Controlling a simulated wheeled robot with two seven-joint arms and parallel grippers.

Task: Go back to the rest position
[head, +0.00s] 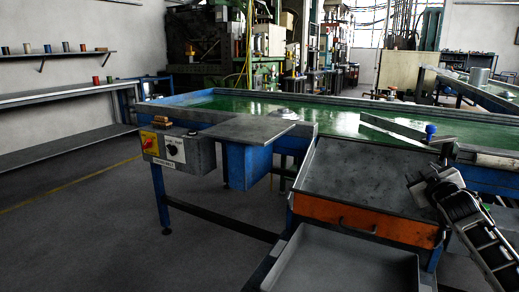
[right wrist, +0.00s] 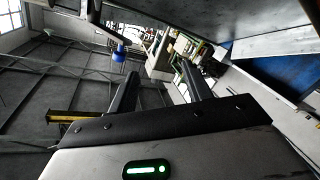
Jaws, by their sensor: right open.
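My right gripper (head: 420,180) comes in from the lower right in the head view, by the right edge of the dark-topped cabinet (head: 350,180). In the right wrist view its two dark fingers (right wrist: 160,70) stand apart with nothing between them. The open gap faces the workshop background. My left gripper does not show in the head view.
A long blue-framed table with a green top (head: 350,119) runs across behind the cabinet. The cabinet has an orange drawer (head: 320,212). A grey tray (head: 345,262) lies at the front. A control box (head: 170,148) is at the left. Open floor (head: 90,240) lies left.

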